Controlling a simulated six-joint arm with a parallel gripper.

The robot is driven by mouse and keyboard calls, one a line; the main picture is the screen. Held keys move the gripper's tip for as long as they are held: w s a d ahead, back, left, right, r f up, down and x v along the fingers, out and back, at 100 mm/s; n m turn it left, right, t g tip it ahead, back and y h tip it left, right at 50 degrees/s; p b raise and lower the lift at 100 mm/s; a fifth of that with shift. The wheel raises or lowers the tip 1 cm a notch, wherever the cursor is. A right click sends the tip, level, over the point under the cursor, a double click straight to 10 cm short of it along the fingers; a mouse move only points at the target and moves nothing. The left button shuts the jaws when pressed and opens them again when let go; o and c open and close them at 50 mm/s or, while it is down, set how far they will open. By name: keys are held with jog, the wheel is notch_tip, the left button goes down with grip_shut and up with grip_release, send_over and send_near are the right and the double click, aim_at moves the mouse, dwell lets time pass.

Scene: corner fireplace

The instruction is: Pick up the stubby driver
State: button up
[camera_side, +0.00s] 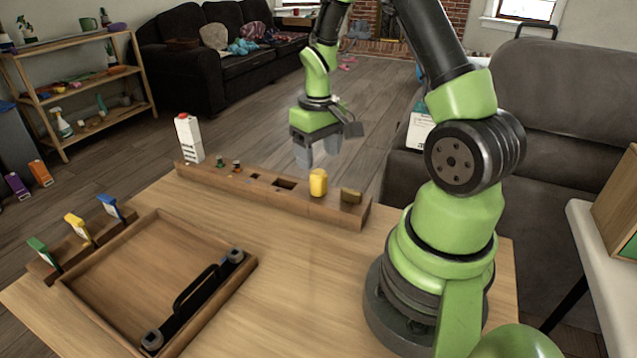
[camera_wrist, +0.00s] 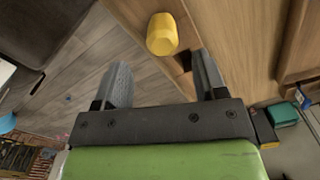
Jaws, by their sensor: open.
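A yellow, stubby handle, which looks like the stubby driver (camera_side: 318,182), stands upright in the wooden rack (camera_side: 222,184) along the table's back edge; its lower part is hidden in the rack. My gripper (camera_side: 318,154) is open and empty, above the rack and slightly behind the handle in the side view. In the wrist view the yellow handle (camera_wrist: 162,34) lies just beyond my two fingertips (camera_wrist: 162,68), roughly centred between them and not touching either.
The rack also holds a brown block (camera_side: 351,196) to the right, empty slots and small tools to the left. A white carton (camera_side: 188,138) stands at its left end. A wooden tray (camera_side: 150,262) with a black handle lies in front. Coloured tags (camera_side: 76,226) stand at left.

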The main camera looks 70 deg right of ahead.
aim_at(319, 172)
jog(key=f, duration=0.7)
jog(key=shift+s+a, duration=0.1)
jog(key=shift+a, duration=0.1)
jog(key=shift+r, duration=0.1)
jog(key=shift+c, duration=0.2)
jog(key=c, duration=0.9)
